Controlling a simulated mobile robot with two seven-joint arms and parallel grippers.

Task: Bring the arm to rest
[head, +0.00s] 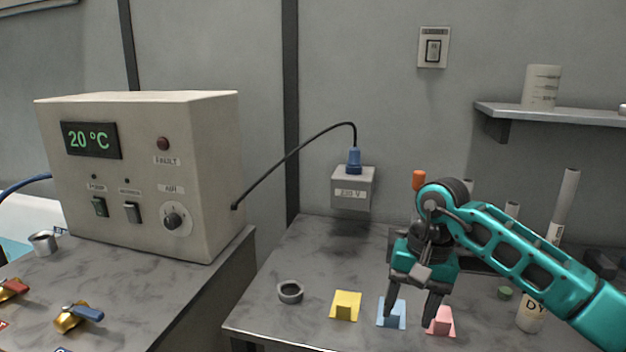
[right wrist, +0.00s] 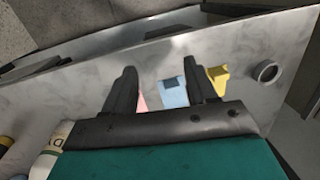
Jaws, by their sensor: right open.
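My right gripper (head: 411,306) hangs pointing down over the right-hand bench in the head view, with its teal arm coming in from the right. Its two dark fingers are apart, with nothing between them. The fingers also show in the right wrist view (right wrist: 158,88). In the head view they overlap a blue piece (head: 391,319) and a pink piece (head: 441,325) on the bench; I cannot tell the exact height above them. My left gripper is not in view.
A yellow piece (head: 345,306) and a small grey ring-like cup (head: 290,291) lie left of the gripper. A bottle (head: 531,316) stands partly behind my arm. A control box (head: 140,175) stands on the left bench. A shelf (head: 555,115) juts from the wall.

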